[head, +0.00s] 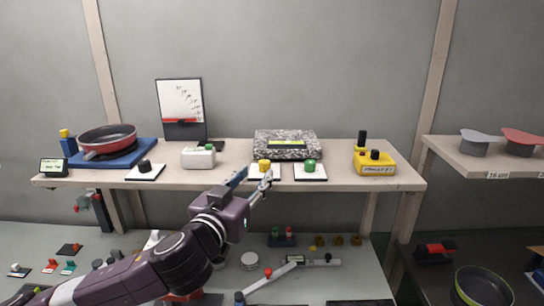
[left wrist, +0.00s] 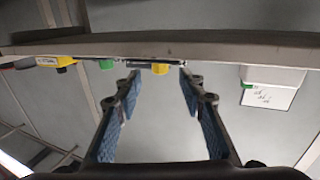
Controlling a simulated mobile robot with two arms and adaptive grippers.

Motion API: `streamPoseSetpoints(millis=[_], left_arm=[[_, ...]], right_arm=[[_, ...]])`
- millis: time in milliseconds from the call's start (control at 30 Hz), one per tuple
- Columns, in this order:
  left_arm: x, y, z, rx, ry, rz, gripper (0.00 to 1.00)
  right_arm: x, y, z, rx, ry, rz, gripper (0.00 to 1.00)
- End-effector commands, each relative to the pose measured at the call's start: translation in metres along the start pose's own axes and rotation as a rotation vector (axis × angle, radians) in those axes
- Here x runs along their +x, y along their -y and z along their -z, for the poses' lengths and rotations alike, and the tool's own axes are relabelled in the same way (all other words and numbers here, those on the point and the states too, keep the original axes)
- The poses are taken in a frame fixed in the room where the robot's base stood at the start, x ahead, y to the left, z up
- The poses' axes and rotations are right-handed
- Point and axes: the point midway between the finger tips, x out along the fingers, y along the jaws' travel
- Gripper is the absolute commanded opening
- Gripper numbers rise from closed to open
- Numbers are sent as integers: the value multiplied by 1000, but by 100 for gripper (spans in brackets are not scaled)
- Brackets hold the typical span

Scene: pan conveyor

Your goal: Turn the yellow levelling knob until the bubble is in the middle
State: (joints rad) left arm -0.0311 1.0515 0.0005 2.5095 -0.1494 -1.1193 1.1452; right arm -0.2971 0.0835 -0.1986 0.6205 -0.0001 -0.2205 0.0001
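The yellow knob (head: 264,166) sits on a white plate at the front edge of the upper shelf. The green knob (head: 310,166) is on a similar plate to its right. Behind them is a speckled stone block (head: 287,150) with a yellow-green bubble vial (head: 287,143); the bubble is too small to place. My left gripper (head: 254,180) is at the shelf edge, just in front of the yellow knob. In the left wrist view the fingers are wide apart and empty, with the yellow knob (left wrist: 160,69) ahead between their tips. My right gripper is not seen.
On the shelf, a white box (head: 199,158) with a green button stands left of the knobs, and a yellow device (head: 375,163) stands right. A red pan (head: 107,141) is on a blue base at far left. The lower table (head: 345,280) holds several small parts.

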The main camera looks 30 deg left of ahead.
Motion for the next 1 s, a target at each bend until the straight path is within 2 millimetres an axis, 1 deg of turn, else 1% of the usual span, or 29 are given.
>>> streamPoseSetpoints(millis=[100,200,267,400,500,633,733,833,1000], left_arm=[[3,0,1,-1,-4,-1,37],[8,0,0,0,-4,-1,37],[13,0,0,0,-5,-1,37],[26,0,0,1,-5,1,37],[44,1,5,-1,-1,3,37],[62,1,4,-1,-1,2,37],[71,1,2,0,0,2,37],[76,0,2,0,0,1,37],[78,0,0,1,0,1,37]], right_arm=[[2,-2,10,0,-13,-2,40],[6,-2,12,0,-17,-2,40],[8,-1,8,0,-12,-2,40],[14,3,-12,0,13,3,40],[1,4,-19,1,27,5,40],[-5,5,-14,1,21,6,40],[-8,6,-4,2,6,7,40],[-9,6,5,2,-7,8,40],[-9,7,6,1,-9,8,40]])
